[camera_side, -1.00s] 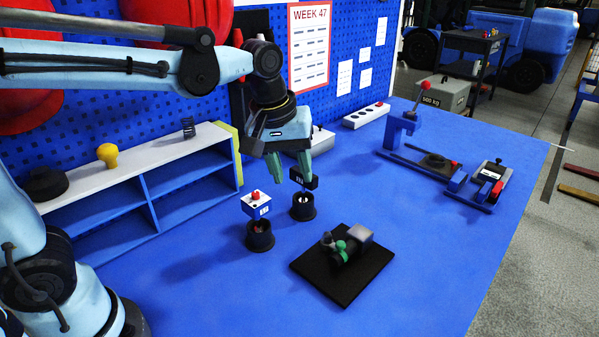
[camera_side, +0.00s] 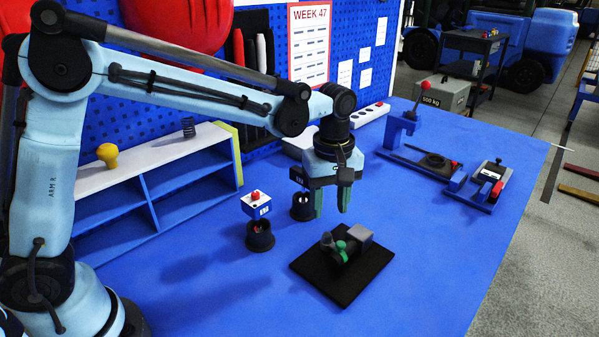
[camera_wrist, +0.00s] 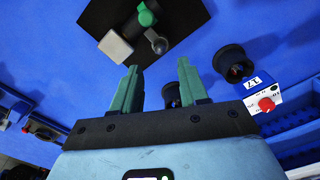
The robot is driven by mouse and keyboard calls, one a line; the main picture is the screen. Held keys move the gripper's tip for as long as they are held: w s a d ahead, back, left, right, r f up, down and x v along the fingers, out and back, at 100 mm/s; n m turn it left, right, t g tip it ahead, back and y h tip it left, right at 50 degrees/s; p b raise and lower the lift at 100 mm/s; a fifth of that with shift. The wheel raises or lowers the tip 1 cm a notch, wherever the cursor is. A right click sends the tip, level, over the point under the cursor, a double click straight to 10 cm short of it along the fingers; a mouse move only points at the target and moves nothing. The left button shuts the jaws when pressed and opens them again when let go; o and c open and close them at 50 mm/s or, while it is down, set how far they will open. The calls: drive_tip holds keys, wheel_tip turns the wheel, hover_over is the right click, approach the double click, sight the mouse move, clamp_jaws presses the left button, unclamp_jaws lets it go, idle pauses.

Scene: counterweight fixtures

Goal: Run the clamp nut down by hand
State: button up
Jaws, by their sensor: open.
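A small fixture with a dark body and green parts (camera_side: 340,249) and a grey block (camera_side: 359,235) sits on a black square plate (camera_side: 318,284). I cannot tell which part is the clamp nut. My gripper (camera_side: 331,204) is open and empty, fingers pointing down, above and behind the fixture and apart from it. It also shows in the wrist view (camera_wrist: 158,72).
Two dark cups stand left of the plate, a near one (camera_side: 260,239) by a white-and-blue box with a red button (camera_side: 255,205), and another (camera_side: 302,208) by my gripper. A shelf (camera_side: 150,180) stands at left, a lever fixture (camera_side: 425,160) at right. The table front is clear.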

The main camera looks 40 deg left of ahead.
sight(327, 233)
wheel_tip(327, 233, down, 6)
drive_tip(key=shift+f, duration=0.25)
drive_tip(key=shift+c, duration=0.2)
clamp_jaws()
